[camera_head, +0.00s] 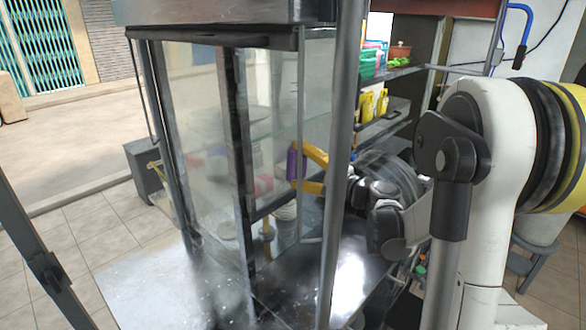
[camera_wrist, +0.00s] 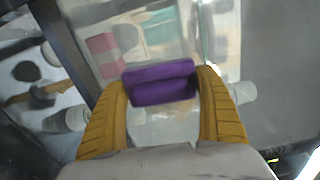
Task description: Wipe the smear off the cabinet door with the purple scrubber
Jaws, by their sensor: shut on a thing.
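My gripper (camera_wrist: 162,85) has yellow fingers and is shut on the purple scrubber (camera_wrist: 160,80), which sits crosswise between the fingertips. In the head view the scrubber (camera_head: 296,164) is held at the cabinet's glass door (camera_head: 318,100). I cannot tell whether it touches the glass. The glass looks cloudy and streaked in places, but I cannot make out a distinct smear. Part of the door behind the scrubber and fingers is hidden.
A metal post (camera_head: 343,150) stands close in front of the cabinet. Shelves with yellow bottles (camera_head: 375,104) and a green basket (camera_head: 369,65) are behind my arm. Blurred objects, including a white cup (camera_wrist: 68,119), show through the glass. Tiled floor (camera_head: 95,230) lies open at the left.

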